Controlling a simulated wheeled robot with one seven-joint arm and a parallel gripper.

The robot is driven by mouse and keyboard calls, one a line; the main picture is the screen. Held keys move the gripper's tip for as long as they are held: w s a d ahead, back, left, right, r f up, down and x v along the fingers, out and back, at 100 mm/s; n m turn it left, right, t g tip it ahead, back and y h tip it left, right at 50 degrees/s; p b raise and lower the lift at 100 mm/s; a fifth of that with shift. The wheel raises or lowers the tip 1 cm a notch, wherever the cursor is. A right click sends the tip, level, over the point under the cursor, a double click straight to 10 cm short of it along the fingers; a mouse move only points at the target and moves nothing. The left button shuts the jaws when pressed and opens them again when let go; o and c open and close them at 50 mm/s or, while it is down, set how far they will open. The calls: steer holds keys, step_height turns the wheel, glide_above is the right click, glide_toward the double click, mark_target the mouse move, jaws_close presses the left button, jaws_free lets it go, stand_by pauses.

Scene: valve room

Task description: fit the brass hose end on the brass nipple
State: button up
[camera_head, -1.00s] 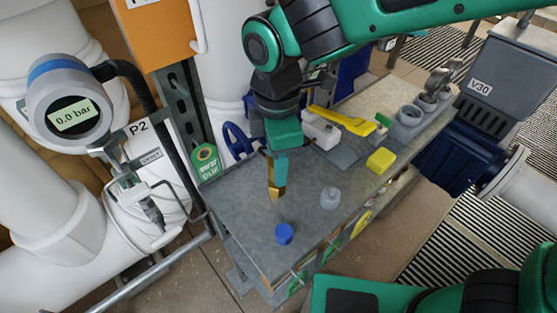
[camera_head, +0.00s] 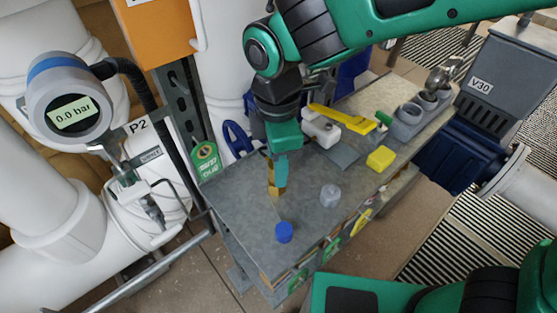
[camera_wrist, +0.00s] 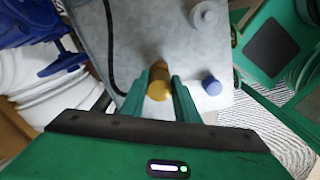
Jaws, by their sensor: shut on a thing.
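My gripper (camera_head: 278,182) points down over the grey bench top and is shut on the brass hose end (camera_head: 280,178). In the wrist view, my gripper (camera_wrist: 160,92) has its two green fingers on either side of the round brass hose end (camera_wrist: 158,90). A second brass part shows just beyond it; this may be the brass nipple (camera_wrist: 160,66). I cannot tell whether the two brass parts touch or are fitted together. In the head view the fingers hide much of the brass, and the nipple cannot be made out separately.
A blue cap (camera_head: 284,232) and a grey-white round piece (camera_head: 330,195) stand on the bench (camera_head: 240,205) near my gripper. Farther back are a yellow block (camera_head: 381,159), a yellow tool (camera_head: 342,119) and grey cups (camera_head: 408,122). A blue handwheel (camera_head: 236,138) stands beyond the left edge.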

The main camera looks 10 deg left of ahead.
steer(key=shift+f, duration=0.45)
stand_by(0.4)
stand_by(0.3)
steer(key=o, duration=1)
